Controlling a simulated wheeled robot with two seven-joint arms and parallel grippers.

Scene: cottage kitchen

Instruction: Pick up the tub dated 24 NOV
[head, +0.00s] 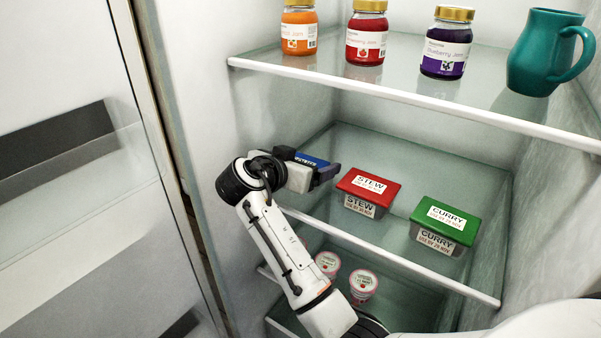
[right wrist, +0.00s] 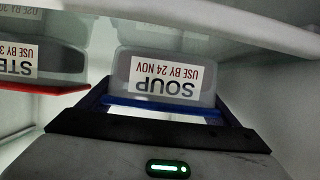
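The tub dated 24 NOV has a blue lid (head: 310,160) and stands at the left of the middle fridge shelf in the head view, partly hidden by my right gripper (head: 308,176). In the right wrist view the tub (right wrist: 165,75) appears upside down, its label reading SOUP, USE BY 24 NOV. The right gripper's fingers (right wrist: 165,100) lie on either side of the lid. The gap between fingers and lid is too small to tell whether they press on it. The tub seems to rest on the shelf. My left gripper is not in view.
A red-lidded STEW tub (head: 367,192) stands just right of the gripper, and a green-lidded CURRY tub (head: 444,226) farther right. Jam jars (head: 367,33) and a teal jug (head: 545,52) are on the shelf above (head: 400,98). Small pots (head: 362,285) are below. The fridge wall is close on the left.

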